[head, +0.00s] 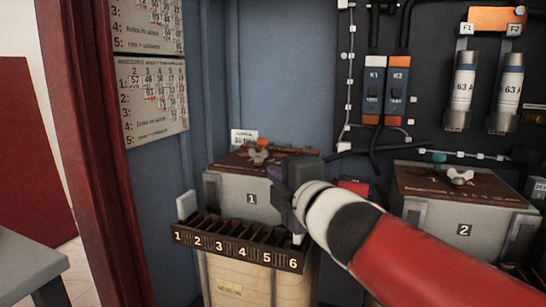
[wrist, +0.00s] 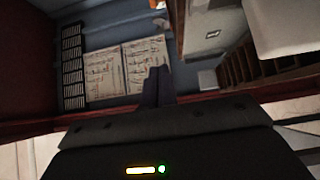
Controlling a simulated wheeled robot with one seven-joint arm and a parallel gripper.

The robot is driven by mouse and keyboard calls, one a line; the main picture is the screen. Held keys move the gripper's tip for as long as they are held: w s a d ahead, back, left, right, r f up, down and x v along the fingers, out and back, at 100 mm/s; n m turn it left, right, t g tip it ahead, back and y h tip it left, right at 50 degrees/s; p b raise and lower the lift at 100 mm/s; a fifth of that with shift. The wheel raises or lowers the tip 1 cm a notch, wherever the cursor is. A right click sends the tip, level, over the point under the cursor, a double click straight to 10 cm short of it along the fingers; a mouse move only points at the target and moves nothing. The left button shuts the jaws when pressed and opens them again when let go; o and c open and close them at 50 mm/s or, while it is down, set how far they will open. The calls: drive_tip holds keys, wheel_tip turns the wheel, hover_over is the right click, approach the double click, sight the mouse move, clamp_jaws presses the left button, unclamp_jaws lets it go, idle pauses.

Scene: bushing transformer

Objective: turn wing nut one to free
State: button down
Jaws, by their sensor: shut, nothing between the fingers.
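Wing nut one, a pale metal wing nut (head: 258,156), sits on the brown lid of the grey box marked 1 (head: 226,192) in the head view. My gripper (head: 278,176) is at the right front of that box, to the right of the wing nut and lower in the picture, apart from it. It covers part of the box's right side. In the wrist view its dark fingers (wrist: 157,86) are together with nothing between them. The side of box 1 (wrist: 208,38) shows at upper right there. I cannot clearly make out the wing nut in the wrist view.
A brown slotted rack (head: 240,245) numbered 1 to 6 stands in front of box 1. Box 2 (head: 450,228), with its own wing nut (head: 460,177), is at right. Fuses (head: 461,92) and breakers (head: 373,92) are on the back panel. Charts (head: 152,97) hang on the left wall.

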drive_tip(key=b, duration=0.1)
approach(259, 152)
drive_tip(key=w+a, duration=0.1)
drive_tip(key=a, duration=0.3)
drive_tip(key=w, duration=0.1)
drive_tip(key=w+d, duration=0.1)
drive_tip(key=shift+w+r+p, duration=0.15)
drive_tip(key=shift+w+p, duration=0.15)
drive_tip(key=shift+w, duration=0.1)
drive_tip(key=shift+w+d, duration=0.2)
drive_tip(key=shift+w, duration=0.55)
